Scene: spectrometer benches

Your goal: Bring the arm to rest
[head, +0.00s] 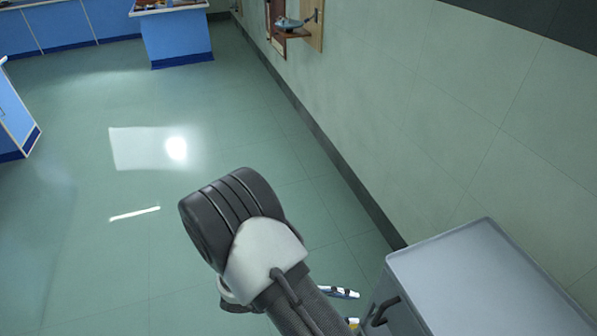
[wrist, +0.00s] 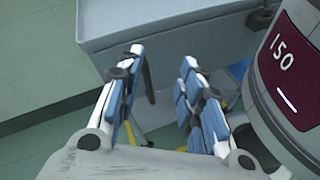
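My gripper (wrist: 162,60) shows in the wrist view with its two blue-padded fingers apart and nothing between them. The fingers point toward a grey cabinet (wrist: 200,22); I cannot tell how far they are from it. In the head view my arm reaches up from the lower middle, and its dark rounded joint hides part of the floor. Only bits of the gripper (head: 356,308) show there, low in the picture, just left of the cabinet (head: 480,275).
The pale wall (head: 450,100) runs along the right. A wooden wall shelf (head: 290,33) holds a blue-grey object (head: 290,22). Blue benches (head: 178,38) stand at the far left. The green floor (head: 90,230) between is clear.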

